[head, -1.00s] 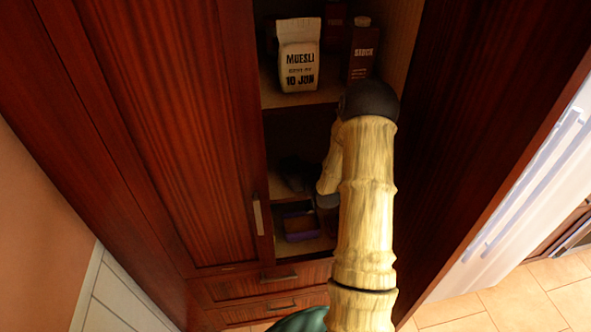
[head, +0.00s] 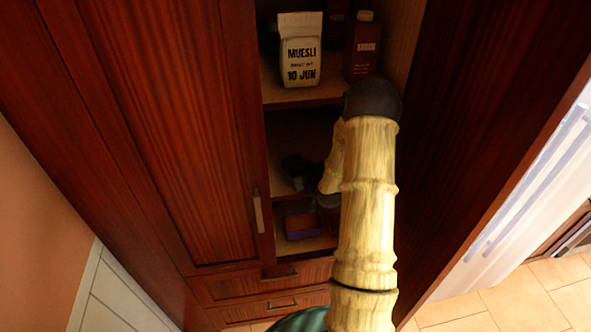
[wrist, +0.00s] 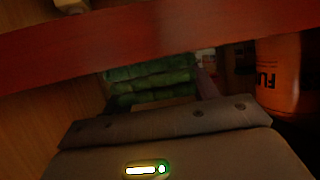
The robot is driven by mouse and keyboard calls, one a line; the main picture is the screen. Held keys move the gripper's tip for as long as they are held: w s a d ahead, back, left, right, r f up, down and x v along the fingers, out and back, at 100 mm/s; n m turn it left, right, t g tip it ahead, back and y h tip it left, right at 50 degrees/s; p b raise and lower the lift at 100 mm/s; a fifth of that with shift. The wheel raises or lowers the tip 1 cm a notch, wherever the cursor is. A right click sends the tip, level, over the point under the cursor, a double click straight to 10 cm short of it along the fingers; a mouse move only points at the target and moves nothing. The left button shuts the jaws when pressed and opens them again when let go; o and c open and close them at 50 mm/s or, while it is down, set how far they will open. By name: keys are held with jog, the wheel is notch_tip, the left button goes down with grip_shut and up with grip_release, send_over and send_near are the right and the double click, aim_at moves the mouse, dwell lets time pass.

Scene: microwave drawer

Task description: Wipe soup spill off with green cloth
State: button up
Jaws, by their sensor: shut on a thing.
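Green folded cloth (wrist: 150,78) shows in layers in the wrist view, beyond my gripper's dark body and between its fingers. My gripper (wrist: 157,94) is shut on the green cloth, though the fingertips are dark and partly hidden. In the head view my gripper (head: 296,170) is a dark shape inside the open cupboard, at the middle shelf level, mostly in shadow. My arm covers part of the opening. No soup spill shows in either view.
A muesli bag (head: 301,52) and a brown stock carton (head: 363,48) stand on the upper shelf (head: 285,98). A purple box (head: 302,224) sits lower down. An orange container (wrist: 279,75) is at right in the wrist view. A red-brown wooden edge (wrist: 140,38) crosses close above my gripper.

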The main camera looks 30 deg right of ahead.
jog(key=shift+s+d+r, duration=0.1)
jog(key=shift+s+d, duration=0.1)
jog(key=shift+d, duration=0.5)
jog(key=shift+s+d, duration=0.15)
jog(key=shift+d, duration=0.5)
jog(key=shift+s, duration=0.1)
jog(key=shift+s+d, duration=0.1)
jog(key=shift+d, duration=0.55)
jog(key=shift+s+d+b, duration=0.35)
jog(key=shift+d, duration=0.3)
jog(key=shift+s+d, duration=0.1)
jog(key=shift+d, duration=0.25)
jog(key=shift+s+d, duration=0.2)
jog(key=shift+d, duration=0.65)
jog(key=shift+s+d, duration=0.2)
jog(key=shift+d, duration=0.65)
